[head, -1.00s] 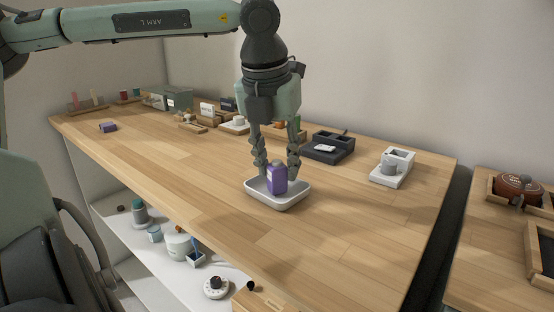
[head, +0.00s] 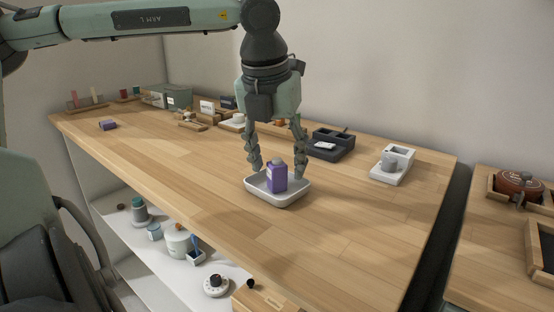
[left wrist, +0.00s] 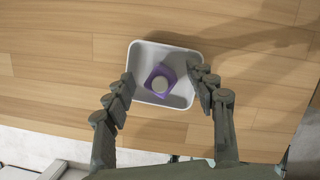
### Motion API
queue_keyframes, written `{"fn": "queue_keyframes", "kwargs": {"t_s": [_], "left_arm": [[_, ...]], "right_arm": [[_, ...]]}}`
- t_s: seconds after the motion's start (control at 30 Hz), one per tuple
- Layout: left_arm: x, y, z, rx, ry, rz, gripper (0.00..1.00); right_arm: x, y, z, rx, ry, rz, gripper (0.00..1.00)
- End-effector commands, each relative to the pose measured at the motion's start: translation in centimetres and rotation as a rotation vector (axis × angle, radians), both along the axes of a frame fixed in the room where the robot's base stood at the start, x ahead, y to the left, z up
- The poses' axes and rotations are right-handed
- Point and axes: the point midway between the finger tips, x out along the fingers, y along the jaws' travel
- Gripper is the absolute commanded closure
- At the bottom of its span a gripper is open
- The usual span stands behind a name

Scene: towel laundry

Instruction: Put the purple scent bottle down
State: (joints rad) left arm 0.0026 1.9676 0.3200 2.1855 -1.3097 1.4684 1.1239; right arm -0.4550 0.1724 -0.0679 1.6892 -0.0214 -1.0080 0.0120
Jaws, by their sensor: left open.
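The purple scent bottle (head: 277,178) stands upright in a small white tray (head: 262,196) on the wooden counter. In the left wrist view the bottle (left wrist: 166,72) shows from above with its round grey cap, inside the tray (left wrist: 147,48). My left gripper (head: 277,172) is open, with one finger on each side of the bottle and clear of it. In the left wrist view its two fingers (left wrist: 162,80) are spread wide, near the tray's left and right sides. My right gripper is not in view.
A purple box (head: 108,125) lies on the counter (head: 200,160) at the far left. A dark tray (head: 330,146) and a white holder with a grey cup (head: 392,170) stand to the right. Several items sit on the shelf below. The counter's front is largely clear.

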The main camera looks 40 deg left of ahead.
Motion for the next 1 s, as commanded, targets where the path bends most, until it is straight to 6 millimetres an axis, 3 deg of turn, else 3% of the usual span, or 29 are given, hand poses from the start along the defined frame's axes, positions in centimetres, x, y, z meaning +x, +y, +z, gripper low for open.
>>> {"fn": "queue_keyframes", "kwargs": {"t_s": [0.23, 0.3, 0.7, 1.0], "left_arm": [[0.0, 0.0, 0.3, 0.0, 0.0, 0.0, 0.44], [0.0, 0.0, 0.6, 0.0, 0.0, 0.0, 0.44], [-2.1, -1.0, 8.8, 0.002, -0.003, 0.001, 0.44], [-2.9, -1.3, 11.8, 0.001, 0.0, 0.0, 0.44]], "right_arm": [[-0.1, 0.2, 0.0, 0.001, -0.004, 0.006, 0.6], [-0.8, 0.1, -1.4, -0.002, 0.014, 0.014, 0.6], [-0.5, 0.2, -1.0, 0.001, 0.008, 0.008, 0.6], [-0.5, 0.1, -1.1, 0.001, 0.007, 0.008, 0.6]]}}
